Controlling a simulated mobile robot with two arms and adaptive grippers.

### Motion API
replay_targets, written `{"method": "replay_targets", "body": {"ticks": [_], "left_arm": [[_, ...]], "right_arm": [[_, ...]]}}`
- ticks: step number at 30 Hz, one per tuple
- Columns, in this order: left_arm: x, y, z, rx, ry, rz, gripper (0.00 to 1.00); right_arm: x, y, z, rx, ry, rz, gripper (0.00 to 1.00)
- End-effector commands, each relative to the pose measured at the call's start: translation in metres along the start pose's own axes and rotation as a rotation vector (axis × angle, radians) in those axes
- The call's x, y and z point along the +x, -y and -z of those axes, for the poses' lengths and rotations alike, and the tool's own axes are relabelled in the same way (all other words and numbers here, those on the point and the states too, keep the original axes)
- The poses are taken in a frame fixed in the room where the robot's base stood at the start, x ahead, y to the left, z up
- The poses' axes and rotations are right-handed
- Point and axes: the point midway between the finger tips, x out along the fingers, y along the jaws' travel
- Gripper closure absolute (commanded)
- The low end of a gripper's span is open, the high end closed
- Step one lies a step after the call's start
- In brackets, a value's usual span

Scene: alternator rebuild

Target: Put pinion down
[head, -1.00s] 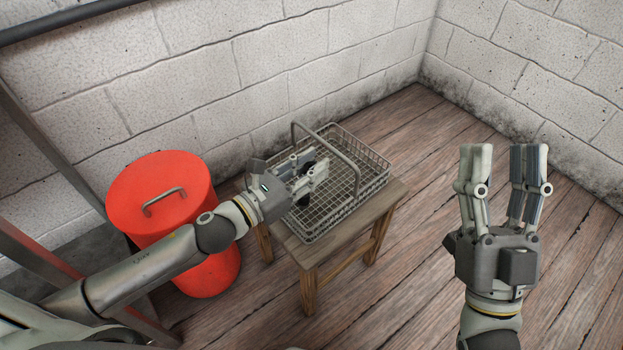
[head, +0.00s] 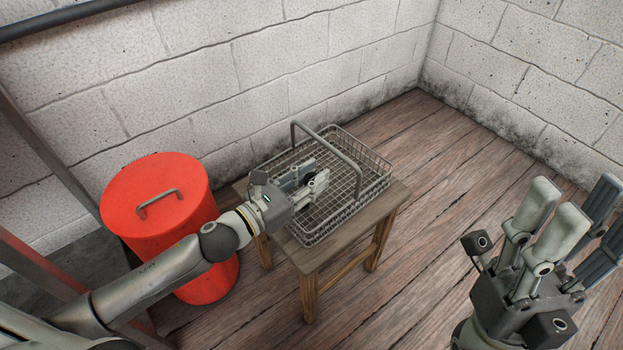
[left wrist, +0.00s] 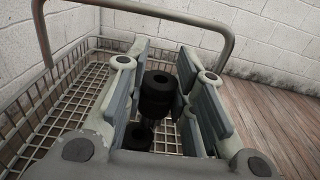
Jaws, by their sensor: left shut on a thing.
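The pinion is a dark, stepped cylinder (left wrist: 157,92) between the fingers of my left gripper in the left wrist view. My left gripper (head: 308,179) is shut on it, inside the outline of the wire basket (head: 376,192) in the head view. The pinion is mostly hidden by the fingers there. A darker lower part shows below it in the left wrist view. I cannot tell whether the pinion touches the basket floor. My right gripper (head: 572,220) is open and empty at the right, away from the basket.
The wire basket stands on a small wooden stool (head: 330,262), with its arched handle (head: 338,150) raised over the middle. A red lidded bin (head: 200,240) stands left of the stool. Block walls close the back and right. The plank floor right of the stool is clear.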

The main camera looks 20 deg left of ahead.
Motion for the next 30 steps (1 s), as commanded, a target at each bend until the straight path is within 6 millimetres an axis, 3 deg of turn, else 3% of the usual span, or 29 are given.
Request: {"method": "replay_targets", "body": {"ticks": [12, 13, 17, 30], "left_arm": [[0.0001, 0.0001, 0.0057, -0.001, 0.001, 0.000, 1.00], [0.0000, 0.0001, 0.0045, -0.001, 0.000, 0.000, 0.72], [-0.0001, 0.0001, 0.0043, -0.001, 0.000, 0.000, 0.55], [-0.0001, 0.0001, -0.0036, 0.001, 0.000, 0.001, 0.54]], "right_arm": [[-0.0044, 0.0000, -0.0011, 0.000, 0.001, 0.000, 0.53], [-0.0031, 0.0000, -0.0009, 0.000, 0.001, 0.000, 0.53], [-0.0029, 0.0001, -0.0009, 0.000, 0.001, 0.000, 0.53], [0.0030, 0.0001, 0.0002, 0.000, 0.002, 0.000, 0.53]]}}
